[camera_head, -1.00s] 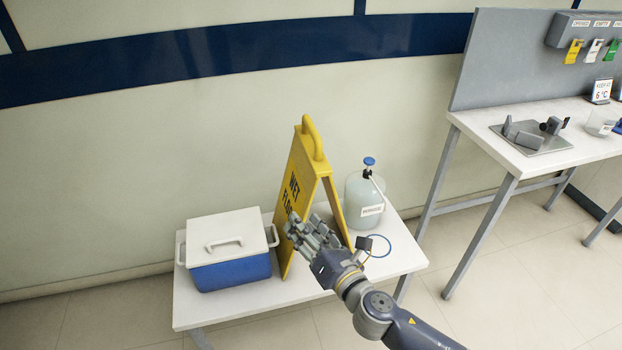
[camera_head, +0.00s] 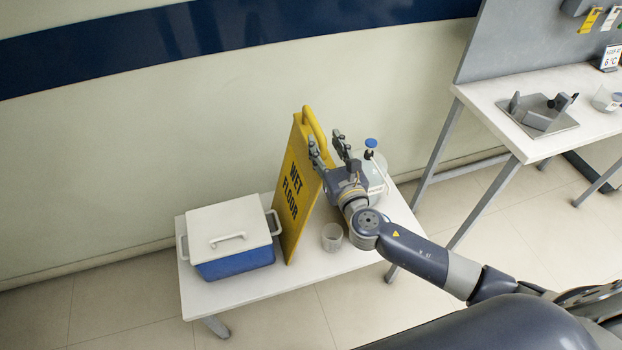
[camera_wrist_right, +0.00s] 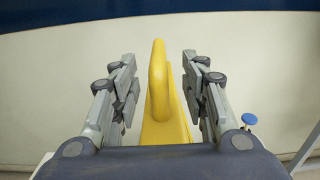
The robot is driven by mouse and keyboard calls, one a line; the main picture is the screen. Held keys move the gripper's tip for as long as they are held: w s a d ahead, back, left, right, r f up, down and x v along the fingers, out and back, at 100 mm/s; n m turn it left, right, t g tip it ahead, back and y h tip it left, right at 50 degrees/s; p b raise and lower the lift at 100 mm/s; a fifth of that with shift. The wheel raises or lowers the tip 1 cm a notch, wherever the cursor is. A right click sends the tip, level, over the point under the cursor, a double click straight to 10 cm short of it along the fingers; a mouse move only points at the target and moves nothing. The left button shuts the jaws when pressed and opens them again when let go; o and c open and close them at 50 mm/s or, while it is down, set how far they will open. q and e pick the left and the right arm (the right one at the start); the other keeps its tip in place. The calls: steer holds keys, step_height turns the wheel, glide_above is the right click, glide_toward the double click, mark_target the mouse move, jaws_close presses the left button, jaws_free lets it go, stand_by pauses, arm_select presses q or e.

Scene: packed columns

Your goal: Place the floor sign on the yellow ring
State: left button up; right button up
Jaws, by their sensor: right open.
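The yellow floor sign (camera_head: 294,190), marked WET FLOOR, stands upright on a low white table beside a blue cooler. Its top handle (camera_head: 315,130) also shows in the right wrist view (camera_wrist_right: 159,88). My right gripper (camera_head: 326,139) is open near the top of the sign. In the right wrist view the handle rises between its two spread fingers (camera_wrist_right: 159,62), with gaps on both sides. The gripper and arm hide part of the sign's right side. I see no yellow ring. My left gripper is not in view.
The white-lidded cooler (camera_head: 230,238) stands left of the sign on the white table (camera_head: 250,292). A clear cup (camera_head: 332,237) stands right of the sign. A pump bottle (camera_head: 376,178) is partly hidden behind my gripper. A taller workbench (camera_head: 510,140) stands at the right.

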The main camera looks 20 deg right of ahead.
mark_target(314, 123)
steer(key=shift+w+r, duration=0.25)
steer(key=shift+w, duration=0.35)
steer(key=shift+w+a+f, duration=0.1)
steer(key=shift+w+f, duration=0.1)
steer(key=shift+w, duration=1.05)
steer(key=shift+w+a+f+p, duration=0.1)
steer(key=shift+w+p, duration=0.25)
steer(key=shift+w, duration=0.95)
steer(key=shift+w+f+p, duration=0.1)
steer(key=shift+w+p, duration=0.2)
steer(key=shift+w, duration=1)
steer(key=shift+s+r, duration=0.1)
jaws_close()
steer(key=shift+r, duration=0.15)
